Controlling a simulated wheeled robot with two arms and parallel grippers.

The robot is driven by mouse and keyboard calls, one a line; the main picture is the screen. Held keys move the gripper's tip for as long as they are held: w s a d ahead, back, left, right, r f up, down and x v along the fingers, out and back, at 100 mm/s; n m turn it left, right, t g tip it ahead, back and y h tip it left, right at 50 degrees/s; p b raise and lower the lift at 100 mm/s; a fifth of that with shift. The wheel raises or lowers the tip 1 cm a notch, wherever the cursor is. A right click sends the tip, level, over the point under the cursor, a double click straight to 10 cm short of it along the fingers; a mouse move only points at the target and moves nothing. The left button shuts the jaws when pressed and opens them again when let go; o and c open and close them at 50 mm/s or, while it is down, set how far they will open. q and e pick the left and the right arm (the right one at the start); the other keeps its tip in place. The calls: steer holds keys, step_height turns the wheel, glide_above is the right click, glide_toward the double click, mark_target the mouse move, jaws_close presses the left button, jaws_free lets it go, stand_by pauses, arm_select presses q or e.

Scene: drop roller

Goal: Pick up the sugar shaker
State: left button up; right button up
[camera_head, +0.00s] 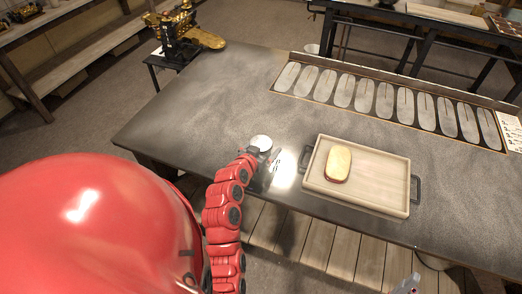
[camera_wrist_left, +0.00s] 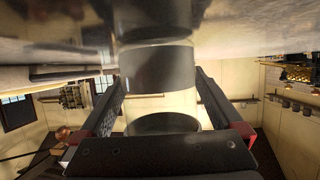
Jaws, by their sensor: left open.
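The sugar shaker (camera_head: 261,142) stands on the grey metal table, left of the tray; only its pale round top shows clearly in the head view. In the left wrist view, which is upside down, the shaker (camera_wrist_left: 158,68) is a cylinder with dark grey bands and a paler part, standing between the fingers. My left gripper (camera_head: 266,158) is low at the table's near edge, with one finger on each side of the shaker. Its jaws (camera_wrist_left: 161,78) are open, with a gap visible beside the shaker. My right gripper is not clearly seen.
A wooden tray (camera_head: 386,202) with dark handles holds a bread-like loaf (camera_head: 338,163) to the right. A long board with several oval plates (camera_head: 363,95) lies along the back of the table (camera_head: 215,105).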

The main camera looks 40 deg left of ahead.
arm_select(q)
steer(key=c, duration=1.5)
steer(key=shift+o, duration=0.2)
